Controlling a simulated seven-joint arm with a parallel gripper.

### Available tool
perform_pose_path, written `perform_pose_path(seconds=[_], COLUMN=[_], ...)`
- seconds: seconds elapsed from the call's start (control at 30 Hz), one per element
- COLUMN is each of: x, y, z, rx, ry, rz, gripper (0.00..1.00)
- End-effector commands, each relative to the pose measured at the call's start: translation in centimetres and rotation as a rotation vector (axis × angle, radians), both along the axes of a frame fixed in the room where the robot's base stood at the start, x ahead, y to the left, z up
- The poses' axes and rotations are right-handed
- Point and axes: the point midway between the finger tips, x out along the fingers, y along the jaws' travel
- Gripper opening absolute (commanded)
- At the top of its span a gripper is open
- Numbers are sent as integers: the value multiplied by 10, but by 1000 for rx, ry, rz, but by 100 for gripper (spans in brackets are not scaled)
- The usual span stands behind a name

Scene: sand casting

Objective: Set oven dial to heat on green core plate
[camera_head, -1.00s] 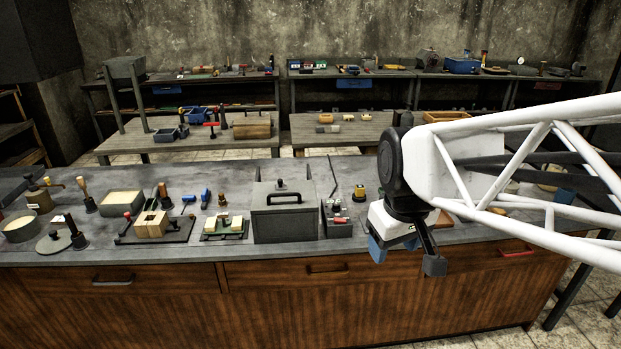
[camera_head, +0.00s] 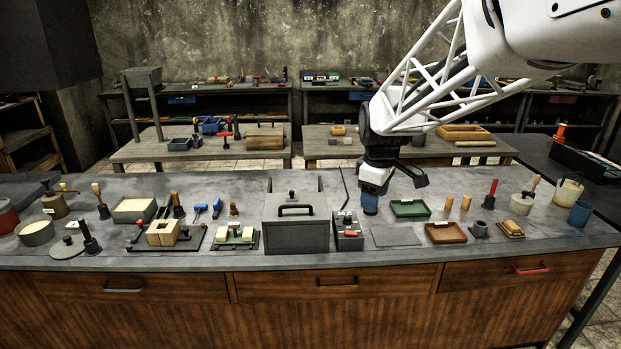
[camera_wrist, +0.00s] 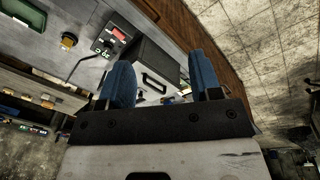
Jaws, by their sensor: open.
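The oven is a grey box (camera_head: 297,230) with a black handle on the bench; it also shows in the wrist view (camera_wrist: 150,75). A small dark control box (camera_head: 348,241) stands at its right, with a red part on its front. In the wrist view the control box (camera_wrist: 105,43) shows a red patch and small green marks; its dial setting is too small to read. The green core plate (camera_head: 249,243) lies left of the oven with pale cores on it. My gripper (camera_head: 395,190) is open and empty, above and right of the control box. Its blue fingers (camera_wrist: 162,75) are apart.
A green tray (camera_head: 410,208) and a brown tray (camera_head: 446,233) lie right of my gripper. A flat grey plate (camera_head: 395,236) lies in front. Pale core box parts (camera_head: 162,233) sit farther left.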

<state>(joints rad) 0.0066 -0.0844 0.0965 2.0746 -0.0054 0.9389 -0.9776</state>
Motion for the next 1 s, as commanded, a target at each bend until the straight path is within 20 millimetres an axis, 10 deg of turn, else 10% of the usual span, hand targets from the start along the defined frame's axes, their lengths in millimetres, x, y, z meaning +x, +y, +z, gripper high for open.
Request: perform_pose_path(seconds=[1.0], x=[224], y=[0], z=[-116], rx=[-48], ry=[84], rz=[709], gripper=[58])
